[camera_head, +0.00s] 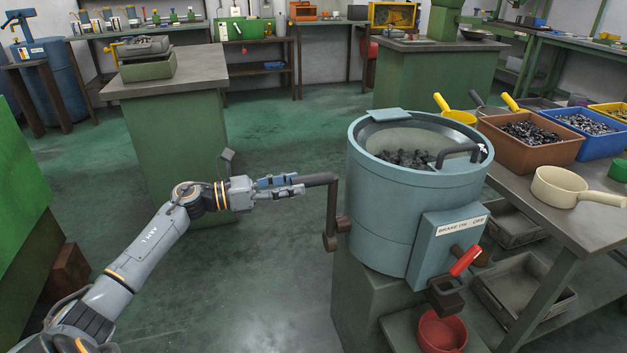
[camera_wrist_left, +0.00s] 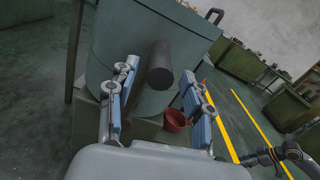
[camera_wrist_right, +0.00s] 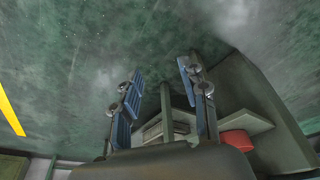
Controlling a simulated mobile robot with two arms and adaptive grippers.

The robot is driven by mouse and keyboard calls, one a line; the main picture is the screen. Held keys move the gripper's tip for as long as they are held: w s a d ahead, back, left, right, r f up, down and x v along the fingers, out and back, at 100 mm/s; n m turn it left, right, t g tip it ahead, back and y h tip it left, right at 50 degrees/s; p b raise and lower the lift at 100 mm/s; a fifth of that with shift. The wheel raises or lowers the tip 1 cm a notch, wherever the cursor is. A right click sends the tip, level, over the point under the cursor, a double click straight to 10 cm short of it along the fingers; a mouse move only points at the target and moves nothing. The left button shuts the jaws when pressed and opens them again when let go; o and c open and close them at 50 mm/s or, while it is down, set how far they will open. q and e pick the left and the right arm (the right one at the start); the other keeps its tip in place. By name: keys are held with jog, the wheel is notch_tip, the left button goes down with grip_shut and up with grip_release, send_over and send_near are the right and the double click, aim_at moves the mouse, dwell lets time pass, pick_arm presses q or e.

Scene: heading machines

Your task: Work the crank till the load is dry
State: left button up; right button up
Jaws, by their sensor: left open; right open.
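A blue-grey drum machine (camera_head: 395,225) stands on a green pedestal, with a load of dark pieces (camera_head: 408,158) inside. Its dark crank (camera_head: 332,215) sticks out on the left side, with the handle (camera_head: 319,180) pointing toward my left gripper (camera_head: 299,186). The left gripper is open; in the left wrist view the handle end (camera_wrist_left: 160,66) shows between its spread fingers, and I cannot tell whether they touch it. A red brake lever (camera_head: 465,260) sits below a "BRAKE ON - OFF" label. My right gripper (camera_wrist_right: 162,72) is open and empty, outside the head view.
A red bowl (camera_head: 441,332) sits below the dark spout (camera_head: 445,297). The right bench holds a brown bin (camera_head: 530,150) of dark pieces, a blue bin (camera_head: 583,148), a cream scoop (camera_head: 560,190) and yellow scoops (camera_head: 457,116). Open green floor (camera_head: 255,270) lies left of the machine.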

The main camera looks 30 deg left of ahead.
aim_at(314, 180)
pick_arm(q)
jog(key=x, duration=0.6)
grip_shut()
